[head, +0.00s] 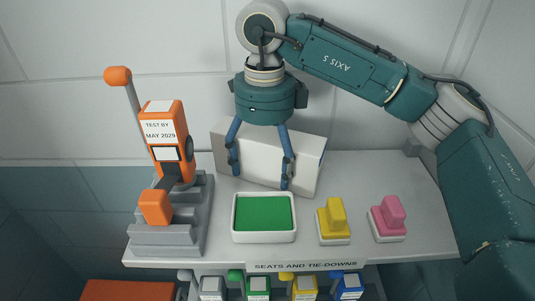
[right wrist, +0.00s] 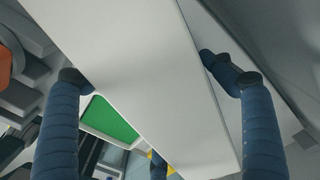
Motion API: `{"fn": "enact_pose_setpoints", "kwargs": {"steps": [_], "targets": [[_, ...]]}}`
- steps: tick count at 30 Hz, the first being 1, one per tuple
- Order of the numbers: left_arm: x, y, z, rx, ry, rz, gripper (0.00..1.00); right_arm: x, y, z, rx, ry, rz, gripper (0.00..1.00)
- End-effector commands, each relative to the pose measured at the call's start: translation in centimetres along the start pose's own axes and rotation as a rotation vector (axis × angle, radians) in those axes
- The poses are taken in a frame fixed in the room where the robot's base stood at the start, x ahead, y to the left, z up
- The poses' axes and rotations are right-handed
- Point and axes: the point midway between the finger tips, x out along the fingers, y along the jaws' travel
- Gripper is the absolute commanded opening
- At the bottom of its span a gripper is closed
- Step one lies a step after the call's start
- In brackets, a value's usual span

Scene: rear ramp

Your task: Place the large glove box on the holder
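A large white box (head: 260,160), the only thing here that looks like the large glove box, stands tilted at the back of the shelf against the wall. No part is clearly marked as the holder. My left gripper is not in view.
A white-rimmed tray with a green inside (head: 235,232) lies in front of the box. An orange lever device (head: 165,130) on a grey stepped base (head: 170,240) stands left. Yellow (head: 334,218) and pink (head: 388,215) handled blocks stand right. Several coloured items hang below the shelf edge.

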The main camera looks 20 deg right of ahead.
Motion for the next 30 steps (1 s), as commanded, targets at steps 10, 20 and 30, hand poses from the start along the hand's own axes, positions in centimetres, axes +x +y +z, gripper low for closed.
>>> {"fn": "enact_pose_setpoints", "kwargs": {"steps": [10, 20, 30], "targets": [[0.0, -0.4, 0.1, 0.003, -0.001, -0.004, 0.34, -0.1, 0.0, 0.0, -0.001, -0.002, 0.0, 0.21], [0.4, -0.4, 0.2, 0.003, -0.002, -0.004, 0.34, -1.2, 0.0, 0.1, -0.001, -0.003, -0.002, 0.2], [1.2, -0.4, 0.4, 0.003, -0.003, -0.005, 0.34, -9.1, -0.1, 0.1, 0.003, -0.007, -0.008, 0.2]]}}
